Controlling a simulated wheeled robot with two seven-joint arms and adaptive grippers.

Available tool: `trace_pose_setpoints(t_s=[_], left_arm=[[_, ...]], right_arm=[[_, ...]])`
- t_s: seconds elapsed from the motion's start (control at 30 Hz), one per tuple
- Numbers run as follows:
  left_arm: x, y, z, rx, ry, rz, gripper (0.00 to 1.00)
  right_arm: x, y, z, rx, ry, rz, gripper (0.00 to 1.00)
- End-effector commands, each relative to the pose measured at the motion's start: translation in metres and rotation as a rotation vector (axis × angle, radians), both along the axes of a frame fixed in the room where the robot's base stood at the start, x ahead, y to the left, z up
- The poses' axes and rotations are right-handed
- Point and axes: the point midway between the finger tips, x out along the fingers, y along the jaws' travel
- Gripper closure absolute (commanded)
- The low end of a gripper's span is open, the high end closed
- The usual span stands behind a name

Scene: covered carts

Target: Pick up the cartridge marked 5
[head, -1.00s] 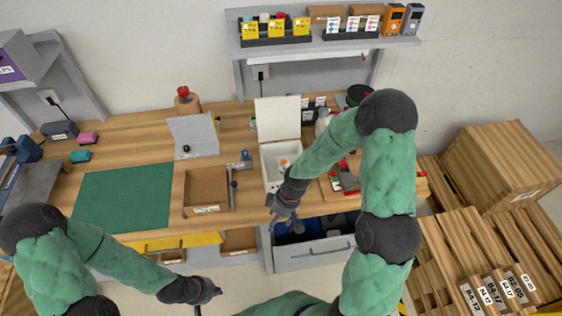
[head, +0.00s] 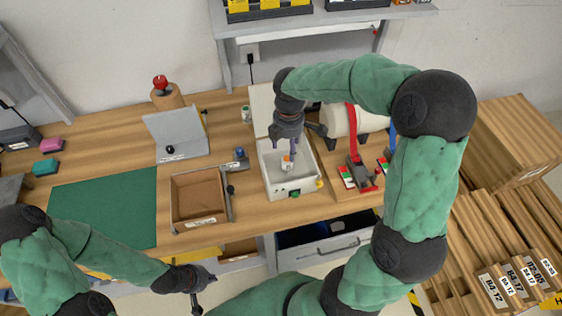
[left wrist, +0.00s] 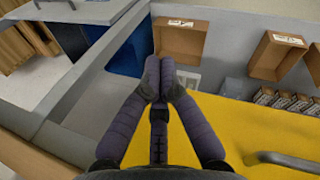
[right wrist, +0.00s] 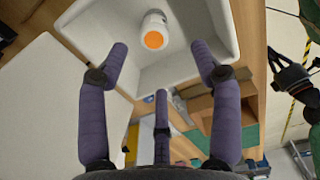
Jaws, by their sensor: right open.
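A small white cartridge with an orange end (head: 287,162) stands in an open white bin (head: 273,180) on the bench; its number is not readable. It also shows in the right wrist view (right wrist: 154,30), its orange end towards the camera. My right gripper (head: 289,146) is open, fingers pointing down over the bin. In the right wrist view my right gripper (right wrist: 160,55) has its fingers spread, with the cartridge beyond the gap between them, untouched. My left gripper (head: 197,298) is low in front of the bench. In the left wrist view (left wrist: 158,75) its fingers meet, empty.
The bin's raised lid (head: 262,105) stands behind it. Left of it are a brown tray (head: 172,200), a grey angled stand (head: 178,140) and a green mat (head: 105,208). A white roll and red tool (head: 362,178) are on the right. An open drawer (head: 322,250) is below.

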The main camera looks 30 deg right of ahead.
Motion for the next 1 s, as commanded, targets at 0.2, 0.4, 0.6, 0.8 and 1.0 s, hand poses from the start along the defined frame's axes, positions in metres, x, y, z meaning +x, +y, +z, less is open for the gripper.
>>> trace_pose_setpoints(t_s=[0.2, 0.4, 0.6, 0.8, 1.0], left_arm=[[0.000, 0.000, -0.010, 0.000, 0.000, 0.000, 1.00], [0.000, 0.000, -0.016, 0.000, 0.000, 0.000, 1.00], [0.000, 0.000, -0.019, 0.000, 0.000, 0.000, 1.00], [0.000, 0.000, -0.024, 0.000, 0.000, 0.000, 1.00], [0.000, 0.000, -0.033, 0.000, 0.000, 0.000, 1.00]], right_arm=[[0.000, -0.001, -0.018, -0.003, 0.003, 0.003, 0.35], [0.000, -0.001, -0.047, -0.002, 0.001, 0.001, 0.35], [0.000, -0.001, -0.061, -0.002, -0.001, 0.002, 0.35], [0.001, -0.002, -0.075, -0.002, 0.000, 0.001, 0.35], [0.002, -0.004, -0.104, -0.002, 0.001, 0.002, 0.35]])
